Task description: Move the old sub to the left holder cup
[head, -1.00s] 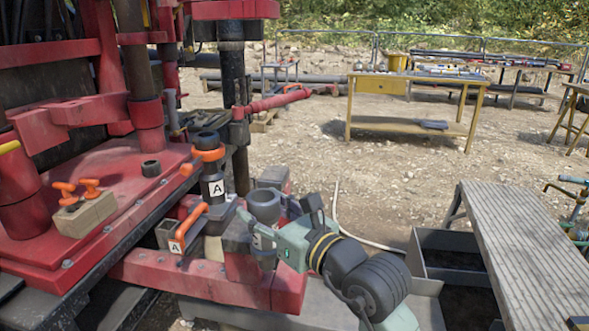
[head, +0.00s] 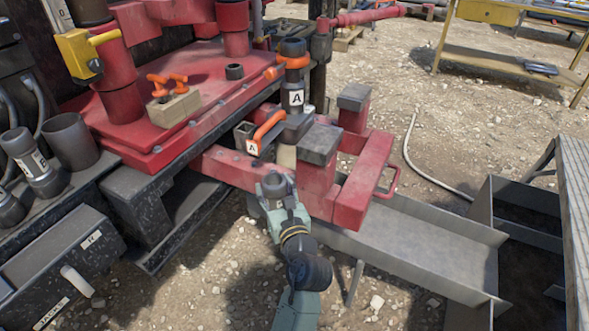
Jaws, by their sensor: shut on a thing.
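A dark, open, empty-looking holder cup (head: 69,141) stands on the black bench at the far left, well away from my gripper. Beside it, a dark sub with a white label (head: 32,162) stands at the left edge of the picture; its base is unclear.
A wooden block with orange plugs (head: 173,106) sits on the red deck.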

